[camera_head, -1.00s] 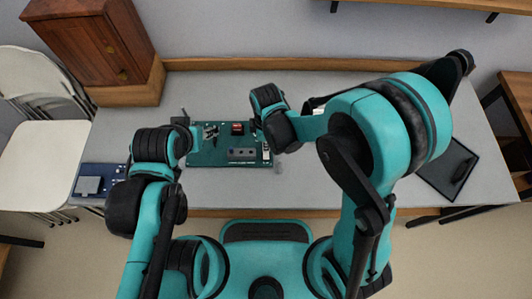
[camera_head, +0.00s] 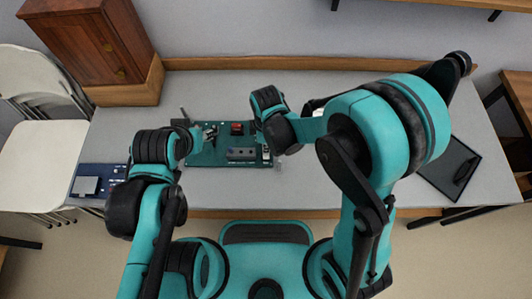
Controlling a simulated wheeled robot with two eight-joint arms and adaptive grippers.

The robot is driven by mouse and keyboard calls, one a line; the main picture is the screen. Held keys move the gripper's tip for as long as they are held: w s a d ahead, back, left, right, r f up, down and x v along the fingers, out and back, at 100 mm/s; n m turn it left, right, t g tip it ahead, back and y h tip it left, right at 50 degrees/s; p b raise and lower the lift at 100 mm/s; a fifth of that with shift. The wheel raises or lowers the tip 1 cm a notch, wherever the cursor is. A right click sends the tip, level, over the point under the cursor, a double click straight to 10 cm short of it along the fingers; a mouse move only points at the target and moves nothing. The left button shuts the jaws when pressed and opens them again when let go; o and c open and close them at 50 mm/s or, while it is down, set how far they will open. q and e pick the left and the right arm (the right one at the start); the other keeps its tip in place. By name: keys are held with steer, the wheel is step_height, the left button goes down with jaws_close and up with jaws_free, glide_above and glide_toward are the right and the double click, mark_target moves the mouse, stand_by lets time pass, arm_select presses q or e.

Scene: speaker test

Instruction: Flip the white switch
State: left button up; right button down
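A green board (camera_head: 205,158) lies in the middle of the table. It carries a red part (camera_head: 237,128), a grey block (camera_head: 242,154) and a small white piece (camera_head: 266,153) at its right edge, which may be the white switch. My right gripper (camera_head: 270,140) is over the board's right edge, close to the white piece; my wrist hides its fingers, so contact and opening are unclear. My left gripper (camera_head: 196,130) is at the board's left side, near a small metallic part (camera_head: 210,131). Its fingers are too small and covered to read.
A blue panel with a grey pad (camera_head: 88,186) lies at the table's left edge. A black tray (camera_head: 450,168) lies on the right. A wooden cabinet (camera_head: 98,45) stands at the back left. The grey table (camera_head: 310,190) is clear in front of the board.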

steer(key=shift+r+p, duration=2.7)
steer(key=shift+r, duration=0.8)
steer(key=s+d+r+m+t, duration=0.2)
steer(key=d+r+m+t, duration=0.1)
steer(key=d+r+m, duration=0.5)
steer(key=s+d+r+m+t, duration=0.3)
steer(key=d+r+m+t, duration=0.1)
steer(key=d+r+m, duration=0.3)
steer(key=d+m, duration=0.2)
steer(key=m, duration=0.1)
steer(key=shift+d+r, duration=0.4)
steer(key=shift+s, duration=0.1)
